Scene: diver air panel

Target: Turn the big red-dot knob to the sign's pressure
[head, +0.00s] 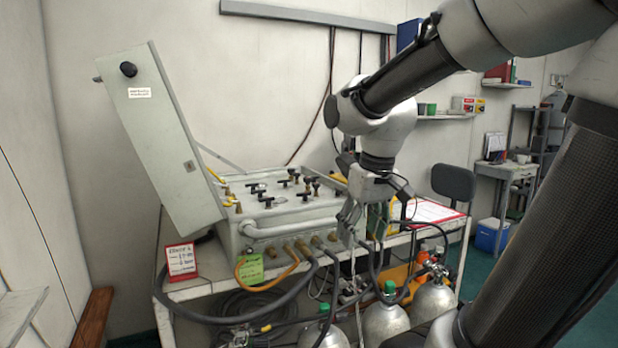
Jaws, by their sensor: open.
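The grey air panel (290,226) lies on a bench with several dark T-handled knobs and brass-coloured fittings on its sloping top. I cannot make out a red dot, so I cannot tell which knob is the big red-dot one. A small red-edged white sign (181,260) with handwritten lines stands on the bench left of the panel; its writing is too small to read. My gripper (362,232) points down at the panel's front right corner. It is open and seems empty. It and my wrist hide part of the panel's right end.
The panel's lid (160,140) stands open at the left. A green tag (250,268) hangs at the panel's front, among hoses. A red clipboard (428,211) lies at the bench's right. A dark chair (453,183) is behind at right.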

